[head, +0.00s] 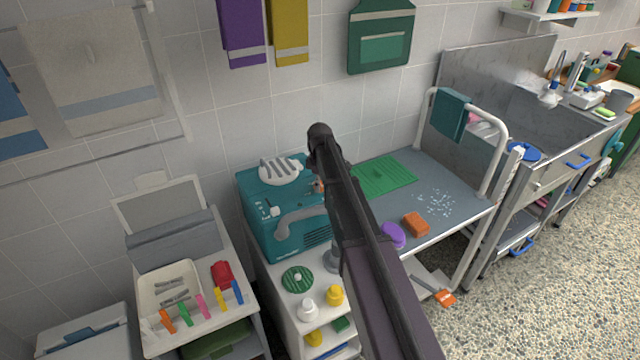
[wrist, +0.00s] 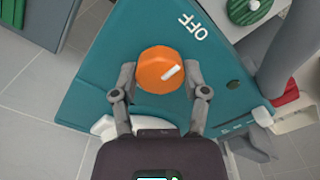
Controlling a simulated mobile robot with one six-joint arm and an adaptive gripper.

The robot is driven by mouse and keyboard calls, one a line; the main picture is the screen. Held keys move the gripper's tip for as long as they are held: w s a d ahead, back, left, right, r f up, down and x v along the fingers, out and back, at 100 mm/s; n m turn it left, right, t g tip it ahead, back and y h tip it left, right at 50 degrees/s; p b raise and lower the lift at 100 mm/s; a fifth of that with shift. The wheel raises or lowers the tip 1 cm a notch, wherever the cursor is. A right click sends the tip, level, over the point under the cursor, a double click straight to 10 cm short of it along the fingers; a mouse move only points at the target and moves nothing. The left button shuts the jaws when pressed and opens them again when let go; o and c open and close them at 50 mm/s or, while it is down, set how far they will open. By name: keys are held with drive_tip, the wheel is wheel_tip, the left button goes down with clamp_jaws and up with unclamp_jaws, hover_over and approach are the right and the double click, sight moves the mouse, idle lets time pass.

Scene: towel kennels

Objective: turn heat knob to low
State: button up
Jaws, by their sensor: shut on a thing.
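The orange heat knob (wrist: 158,70) is on a teal panel of the dryer unit (wrist: 110,60) in the wrist view. Its white pointer mark is tilted toward the upper right, roughly toward the white OFF lettering (wrist: 193,25). No LOW label shows. My gripper (wrist: 160,77) is shut on the knob, one finger at its left side and one at its right. In the head view the teal dryer unit (head: 262,238) stands on a white cabinet, and my arm covers most of the knob side. A small bit of orange shows beside the arm.
A striped white item (head: 278,171) lies on top of the unit. A green round piece (head: 297,280), a white bottle (head: 307,308) and a yellow bottle (head: 336,294) stand in front of it. A grooming table with a green mat (head: 384,177) is to the right.

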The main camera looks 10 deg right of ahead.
drive_tip(key=shift+m, duration=0.4)
drive_tip(key=m, duration=0.8)
drive_tip(key=shift+m, duration=0.3)
drive_tip(key=m, duration=0.4)
drive_tip(key=shift+m, duration=2.2)
drive_tip(key=o, duration=1.1)
drive_tip(key=shift+w, duration=0.1)
drive_tip(key=shift+o, duration=0.2)
